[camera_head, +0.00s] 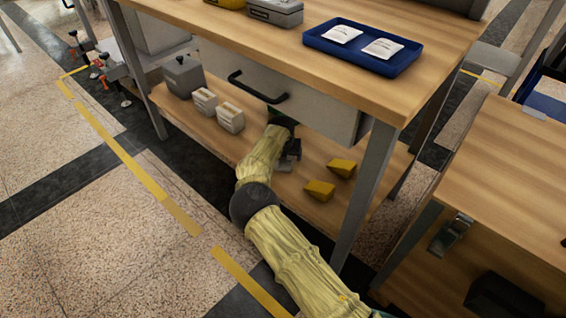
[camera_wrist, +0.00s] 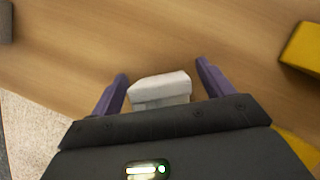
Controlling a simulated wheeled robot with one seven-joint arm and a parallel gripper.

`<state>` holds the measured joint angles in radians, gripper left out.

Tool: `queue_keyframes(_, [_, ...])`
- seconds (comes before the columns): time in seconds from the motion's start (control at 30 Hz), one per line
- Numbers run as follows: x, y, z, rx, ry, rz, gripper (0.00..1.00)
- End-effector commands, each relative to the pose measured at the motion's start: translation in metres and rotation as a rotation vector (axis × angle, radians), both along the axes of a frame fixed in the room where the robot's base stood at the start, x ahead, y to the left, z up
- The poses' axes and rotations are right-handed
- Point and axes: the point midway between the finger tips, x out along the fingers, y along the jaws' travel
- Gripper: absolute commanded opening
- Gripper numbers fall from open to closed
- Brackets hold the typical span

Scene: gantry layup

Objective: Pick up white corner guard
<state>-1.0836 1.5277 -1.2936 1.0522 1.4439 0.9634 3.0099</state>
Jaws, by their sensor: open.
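A small white block-like piece, which looks like the white corner guard (camera_wrist: 162,88), lies on the wooden lower shelf in the wrist view. My gripper (camera_wrist: 161,70) is open, with one purple finger on each side of the piece and a gap on both sides. The gripper body hides the near part of the piece. In the head view my arm reaches under the bench to the lower shelf, where my gripper (camera_head: 290,155) is partly hidden by the arm. I cannot clearly make out the piece there.
Two yellow wedges (camera_head: 319,190) (camera_head: 342,168) sit right of my gripper on the lower shelf (camera_head: 300,212). Two whitish blocks (camera_head: 204,101) (camera_head: 230,117) and a grey box (camera_head: 183,76) stand to its left. The drawer (camera_head: 270,90) and bench top (camera_head: 260,35) hang above; a bench leg (camera_head: 362,195) stands right.

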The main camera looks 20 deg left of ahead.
Motion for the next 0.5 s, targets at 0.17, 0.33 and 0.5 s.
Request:
queue_keyframes(0.17, [0.0001, -0.0003, 0.0009, 0.0, 0.0, -0.001, 0.8])
queue_keyframes(0.33, [0.0002, -0.0005, 0.001, 0.0, 0.0, -0.001, 0.8])
queue_keyframes(0.5, [0.0003, -0.0006, 0.0011, 0.001, 0.0, -0.002, 0.54])
